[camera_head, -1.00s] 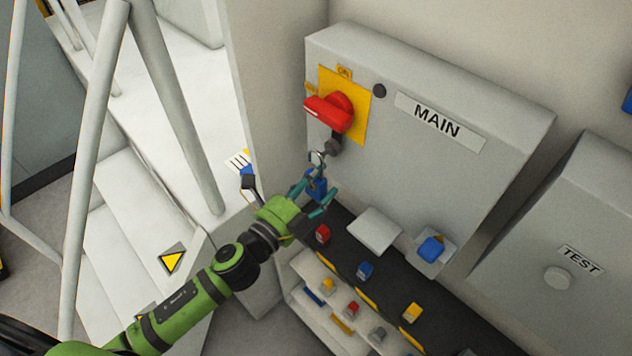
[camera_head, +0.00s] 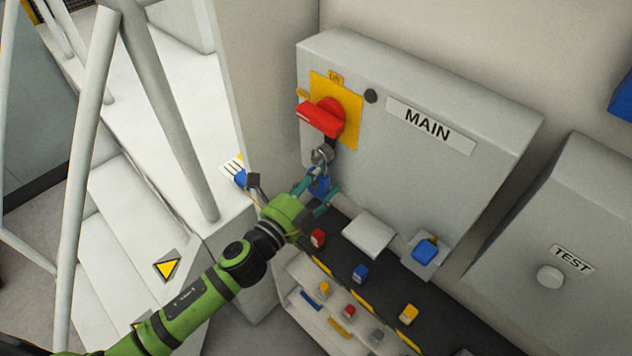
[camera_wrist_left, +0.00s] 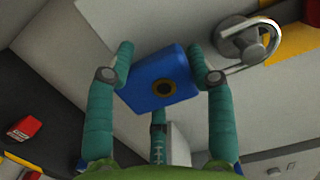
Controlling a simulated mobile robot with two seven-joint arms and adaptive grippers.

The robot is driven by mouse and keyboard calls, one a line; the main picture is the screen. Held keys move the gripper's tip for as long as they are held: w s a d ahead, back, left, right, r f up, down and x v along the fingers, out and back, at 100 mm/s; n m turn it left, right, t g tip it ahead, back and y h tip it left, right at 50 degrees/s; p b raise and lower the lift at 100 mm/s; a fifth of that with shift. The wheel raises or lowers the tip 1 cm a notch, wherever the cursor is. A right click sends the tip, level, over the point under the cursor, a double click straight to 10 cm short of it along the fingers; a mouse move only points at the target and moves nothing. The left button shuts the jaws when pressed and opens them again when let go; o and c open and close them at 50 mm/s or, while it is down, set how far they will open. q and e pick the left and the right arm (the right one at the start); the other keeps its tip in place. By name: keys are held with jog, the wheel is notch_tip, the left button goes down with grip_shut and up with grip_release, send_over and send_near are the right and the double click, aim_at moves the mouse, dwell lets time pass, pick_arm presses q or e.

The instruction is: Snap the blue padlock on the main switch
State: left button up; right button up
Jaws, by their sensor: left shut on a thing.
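The main switch has a red handle (camera_head: 322,117) on a yellow plate (camera_head: 349,101), on the grey box labelled MAIN. A small grey post (camera_wrist_left: 250,42) sits below the handle. My left gripper (camera_head: 323,187) is shut on a blue padlock (camera_head: 318,184) just below the switch. In the left wrist view the padlock body (camera_wrist_left: 160,80) is tilted between the fingers, its round dark keyhole facing the camera. The silver shackle (camera_wrist_left: 222,50) overlaps the post there; I cannot tell whether it is threaded or closed. My right gripper is not in view.
Red (camera_head: 317,238), blue (camera_head: 360,273) and yellow (camera_head: 408,313) items sit on the dark ledge below. Another blue item (camera_head: 426,249) sits on a pale plate at the box's lower right. A TEST box (camera_head: 560,225) stands right; white railings (camera_head: 90,150) stand left.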

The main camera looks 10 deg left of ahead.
pick_arm(q)
jog(key=shift+w+d, duration=0.15)
jog(key=shift+w, duration=0.05)
jog(key=o, duration=1.3)
jog(key=shift+o, duration=0.2)
jog(key=v, duration=1.2)
